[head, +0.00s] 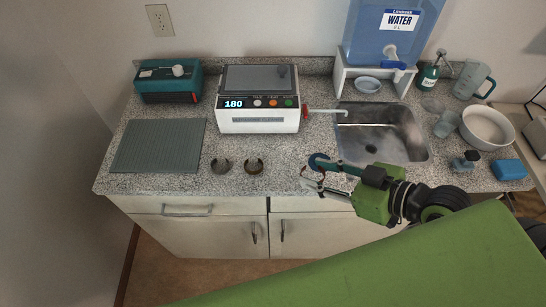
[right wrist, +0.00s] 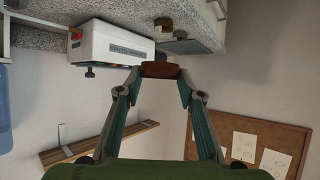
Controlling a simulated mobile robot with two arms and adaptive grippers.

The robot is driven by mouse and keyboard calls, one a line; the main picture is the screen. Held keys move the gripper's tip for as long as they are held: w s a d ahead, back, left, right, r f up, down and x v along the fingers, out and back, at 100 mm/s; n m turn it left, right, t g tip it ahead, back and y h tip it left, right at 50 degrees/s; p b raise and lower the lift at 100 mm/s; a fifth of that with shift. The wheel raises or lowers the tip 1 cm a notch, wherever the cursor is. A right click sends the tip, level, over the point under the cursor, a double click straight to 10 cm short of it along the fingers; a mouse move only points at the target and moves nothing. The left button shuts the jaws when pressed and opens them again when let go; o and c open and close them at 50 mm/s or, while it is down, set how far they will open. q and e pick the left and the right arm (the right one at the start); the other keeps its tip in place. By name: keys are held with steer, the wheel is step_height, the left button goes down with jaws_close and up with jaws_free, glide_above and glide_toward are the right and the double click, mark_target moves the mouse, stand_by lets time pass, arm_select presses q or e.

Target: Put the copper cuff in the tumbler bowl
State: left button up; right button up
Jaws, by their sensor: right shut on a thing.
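My right gripper (head: 316,179) is over the counter's front edge, right of the two open cuffs. In the right wrist view its fingers (right wrist: 160,72) close on a reddish-brown piece, which looks like the copper cuff (right wrist: 160,69). The held cuff is small and partly hidden by the fingers in the head view. A wide white bowl (head: 488,127) sits at the right of the sink; I cannot tell for sure that it is the tumbler bowl. My left gripper is not in view.
A grey cuff (head: 221,165) and a darker brown cuff (head: 254,165) lie on the counter (head: 285,160). A white machine reading 180 (head: 258,115), a sink (head: 385,140), a ribbed mat (head: 160,146), a teal box (head: 168,82) and a blue sponge-like block (head: 508,169) stand around.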

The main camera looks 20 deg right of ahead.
steer(key=w+f+b, duration=0.4)
steer(key=w+b, duration=0.3)
steer(key=b, duration=0.2)
glide_above(294, 164)
steer(key=s, duration=0.1)
step_height(294, 164, down, 4)
steer(key=shift+a+f+p, duration=0.1)
steer(key=shift+f+p, duration=0.05)
steer(key=shift+p, duration=0.15)
steer(key=shift+w+f, duration=0.35)
steer(key=shift+f, duration=0.2)
steer(key=shift+w+f, duration=0.1)
steer(key=shift+f, duration=1.65)
steer(key=o, duration=0.5)
steer(key=shift+f, duration=0.15)
steer(key=o, duration=0.5)
